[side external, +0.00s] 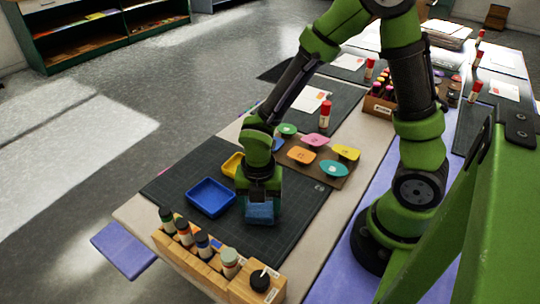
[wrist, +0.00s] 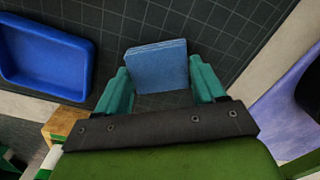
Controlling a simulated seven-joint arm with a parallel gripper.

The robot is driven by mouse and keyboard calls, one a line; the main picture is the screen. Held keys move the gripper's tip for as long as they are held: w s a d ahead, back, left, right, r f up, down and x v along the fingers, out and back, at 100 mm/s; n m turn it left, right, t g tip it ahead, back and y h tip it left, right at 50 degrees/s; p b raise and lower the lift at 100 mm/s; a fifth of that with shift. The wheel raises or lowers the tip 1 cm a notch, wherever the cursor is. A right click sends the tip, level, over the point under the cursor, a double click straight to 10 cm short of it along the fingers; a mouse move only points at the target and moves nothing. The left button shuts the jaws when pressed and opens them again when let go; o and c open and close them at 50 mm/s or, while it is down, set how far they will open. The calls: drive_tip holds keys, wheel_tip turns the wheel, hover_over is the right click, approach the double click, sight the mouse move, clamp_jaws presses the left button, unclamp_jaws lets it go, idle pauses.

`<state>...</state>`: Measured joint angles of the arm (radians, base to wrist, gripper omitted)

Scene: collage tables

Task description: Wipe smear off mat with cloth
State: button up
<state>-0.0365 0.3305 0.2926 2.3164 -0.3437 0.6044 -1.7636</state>
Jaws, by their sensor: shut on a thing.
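My gripper (wrist: 158,82) is shut on a blue cloth (wrist: 160,66), a folded block between its two teal fingers. In the side external view the cloth (side external: 259,213) is at or just above the dark gridded mat (side external: 285,235), under my gripper (side external: 259,203). I cannot tell whether it touches the mat. The mat also shows in the wrist view (wrist: 222,22). No smear shows on the visible part of the mat; my arm, the gripper and the cloth hide some of it.
A blue tray (side external: 211,197) lies on the mat left of the cloth, with a yellow tray (side external: 232,164) behind it. A wooden rack (side external: 205,258) of bottles stands along the front edge. A brown board (side external: 325,170) with several coloured dishes lies behind. The mat's right front is clear.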

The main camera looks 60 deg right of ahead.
sight(247, 213)
drive_tip(key=shift+w+a, duration=0.1)
drive_tip(key=shift+a, duration=1.2)
drive_tip(key=shift+w, duration=0.8)
drive_tip(key=shift+w+d, duration=0.1)
drive_tip(key=shift+d, duration=1.95)
drive_tip(key=shift+d+f, duration=0.1)
drive_tip(key=shift+d, duration=2.2)
drive_tip(key=shift+s+d, duration=0.2)
drive_tip(key=shift+d, duration=1.2)
drive_tip(key=shift+w+a+r, duration=0.1)
drive_tip(key=shift+a+r, duration=0.05)
drive_tip(key=shift+r, duration=2.5)
